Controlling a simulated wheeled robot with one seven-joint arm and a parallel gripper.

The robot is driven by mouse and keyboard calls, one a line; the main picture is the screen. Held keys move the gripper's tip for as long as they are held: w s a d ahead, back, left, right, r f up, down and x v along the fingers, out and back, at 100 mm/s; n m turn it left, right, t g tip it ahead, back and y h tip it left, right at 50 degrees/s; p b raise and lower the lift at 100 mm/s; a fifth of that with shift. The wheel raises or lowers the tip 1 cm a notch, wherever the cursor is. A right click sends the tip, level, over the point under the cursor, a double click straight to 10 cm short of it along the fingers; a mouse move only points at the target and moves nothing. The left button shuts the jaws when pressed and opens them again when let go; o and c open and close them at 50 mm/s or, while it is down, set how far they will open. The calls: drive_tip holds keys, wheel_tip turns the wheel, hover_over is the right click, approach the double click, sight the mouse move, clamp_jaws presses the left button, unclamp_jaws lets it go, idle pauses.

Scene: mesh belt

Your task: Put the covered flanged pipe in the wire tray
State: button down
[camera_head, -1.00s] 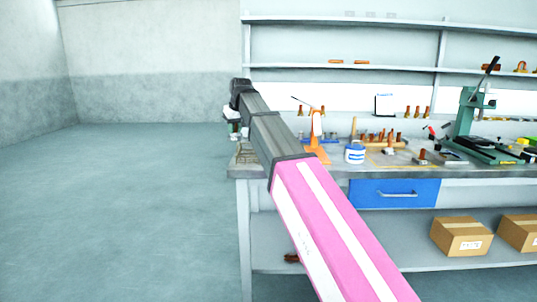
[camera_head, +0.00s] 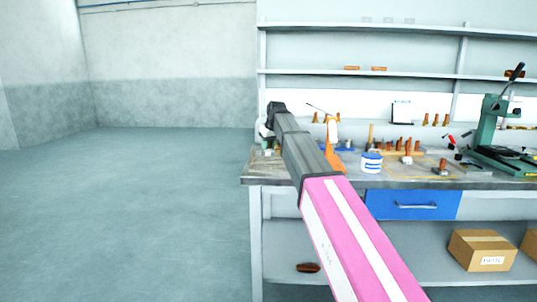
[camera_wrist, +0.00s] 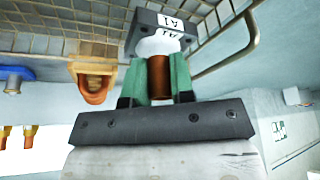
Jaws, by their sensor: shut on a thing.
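In the wrist view my gripper (camera_wrist: 158,78) has its green fingers shut on the covered flanged pipe (camera_wrist: 160,82). The pipe shows a copper-brown body between the fingers and a white cover or wrap at its far end. A dark block with a white label (camera_wrist: 180,22) is just beyond the white end; whether they touch is unclear. The wire tray (camera_wrist: 240,47) shows its mesh and rim wire around this block. In the head view the tray (camera_head: 262,164) is at the bench's left end, partly hidden by my arm. There, my gripper is mostly hidden.
An orange upright tool (camera_head: 334,155) and a blue-white tub (camera_head: 371,162) stand right of my arm. Several copper pipes (camera_head: 408,147) stand farther right, near a green press (camera_head: 488,130). Shelves (camera_head: 350,72) rise behind the bench. The floor to the left is clear.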

sight(268, 153)
drive_tip(key=shift+f, duration=1.95)
drive_tip(key=c, duration=1)
unclamp_jaws()
drive_tip(key=shift+f, duration=0.1)
drive_tip(key=v, duration=1.2)
drive_tip(key=shift+w, duration=0.1)
